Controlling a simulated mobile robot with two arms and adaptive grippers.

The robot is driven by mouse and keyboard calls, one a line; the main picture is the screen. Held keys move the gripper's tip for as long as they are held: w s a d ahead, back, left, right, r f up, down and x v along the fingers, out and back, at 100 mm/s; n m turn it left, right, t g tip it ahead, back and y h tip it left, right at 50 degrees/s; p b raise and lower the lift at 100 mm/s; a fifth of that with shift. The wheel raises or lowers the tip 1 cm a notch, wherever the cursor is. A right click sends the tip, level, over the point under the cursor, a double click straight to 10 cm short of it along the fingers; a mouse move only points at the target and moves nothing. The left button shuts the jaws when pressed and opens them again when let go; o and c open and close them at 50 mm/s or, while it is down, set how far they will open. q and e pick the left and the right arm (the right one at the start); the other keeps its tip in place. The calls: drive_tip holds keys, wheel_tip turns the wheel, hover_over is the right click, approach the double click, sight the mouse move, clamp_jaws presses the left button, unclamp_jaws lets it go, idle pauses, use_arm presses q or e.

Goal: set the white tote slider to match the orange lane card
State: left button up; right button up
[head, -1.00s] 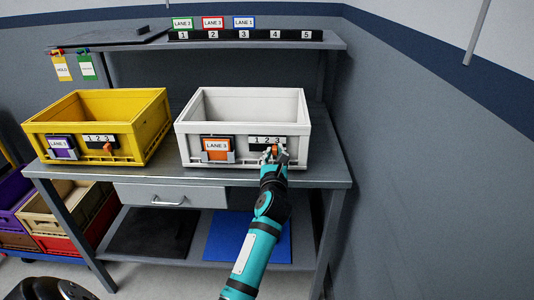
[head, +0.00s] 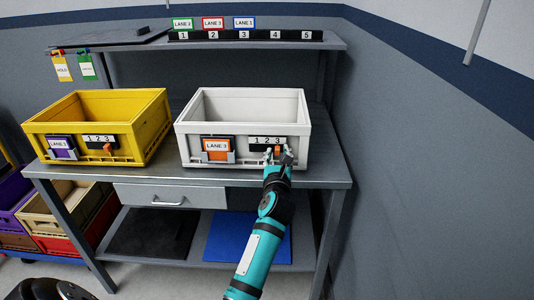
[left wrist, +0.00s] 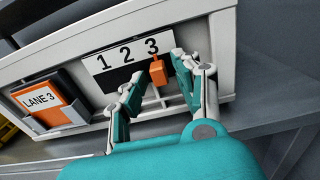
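The white tote (head: 190,133) stands on the bench. To the card's right is a slider plate marked 1 2 3 (left wrist: 110,62). Its orange slider knob (left wrist: 157,74) sits below the 3; it also shows in the head view (head: 277,151). My left gripper (head: 283,153) is at the tote's front. In the left wrist view its fingers (left wrist: 159,68) are spread either side of the knob, with gaps visible. My right gripper is not in view.
A yellow tote (head: 95,103) with a purple lane card (head: 60,147) and its own slider stands to the left. A shelf (head: 320,40) above holds a numbered strip with lane cards. A grey wall (head: 430,170) closes the right side.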

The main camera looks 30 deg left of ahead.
use_arm(q)
drive_tip(key=shift+r, duration=0.1)
drive_tip(key=shift+p+v, duration=0.55)
drive_tip(key=shift+v, duration=0.65)
drive_tip(key=shift+p+v, duration=0.5)
drive_tip(key=shift+v, duration=1.8)
